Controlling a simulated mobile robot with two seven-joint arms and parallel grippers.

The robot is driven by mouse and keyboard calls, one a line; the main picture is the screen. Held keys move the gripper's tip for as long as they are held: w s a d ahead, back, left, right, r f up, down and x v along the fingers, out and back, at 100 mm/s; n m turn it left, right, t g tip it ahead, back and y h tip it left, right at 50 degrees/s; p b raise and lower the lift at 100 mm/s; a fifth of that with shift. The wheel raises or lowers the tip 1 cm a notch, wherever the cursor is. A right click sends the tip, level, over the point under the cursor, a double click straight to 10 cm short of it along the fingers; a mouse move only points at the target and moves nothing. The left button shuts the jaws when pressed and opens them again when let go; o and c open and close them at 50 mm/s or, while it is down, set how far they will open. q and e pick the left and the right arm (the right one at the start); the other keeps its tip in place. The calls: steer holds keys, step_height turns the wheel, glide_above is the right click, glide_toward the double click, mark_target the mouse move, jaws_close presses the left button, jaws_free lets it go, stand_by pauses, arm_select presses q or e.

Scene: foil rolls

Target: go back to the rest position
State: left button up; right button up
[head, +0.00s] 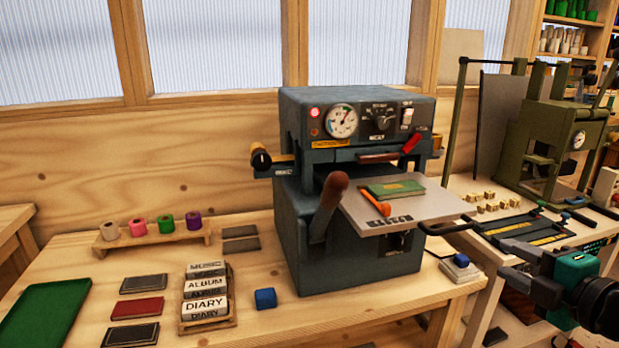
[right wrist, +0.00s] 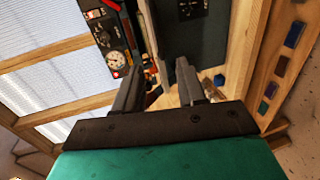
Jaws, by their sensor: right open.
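My right gripper (head: 512,264) is at the lower right of the head view, in front of the second bench and right of the grey press (head: 345,270). Its jaws are open and empty. In the right wrist view the two dark fingers (right wrist: 158,82) stand apart, with the press beyond them. My left gripper is not in the head view. A green book (head: 392,189) lies on the press's pulled-out plate (head: 440,207), beside an orange tool (head: 372,200).
A wooden tray of lettered blocks (head: 207,298), dark and red books (head: 137,308), a blue block (head: 265,298) and a green mat (head: 45,315) lie on the left bench. An olive press (head: 550,140) and small wooden blocks (head: 488,202) stand on the right bench.

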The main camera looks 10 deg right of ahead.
steer(key=s+f+m+g+h, duration=0.15)
steer(key=s+f+m, duration=0.3)
steer(key=f, duration=0.55)
steer(key=s+f+m+g+h, duration=0.15)
steer(key=s+f+m, duration=0.35)
steer(key=f, duration=0.5)
steer(key=a+f+m+g+y, duration=0.1)
steer(key=a+f, duration=0.4)
steer(key=a, duration=0.6)
steer(key=s+a+f+m+y, duration=0.1)
steer(key=a+f+m+y, duration=0.2)
steer(key=a, duration=0.8)
step_height(320, 180, down, 3)
steer(key=m, duration=0.2)
steer(key=shift+a+m+g, duration=0.25)
steer(key=shift+m+g, duration=0.1)
steer(key=shift+g, duration=0.05)
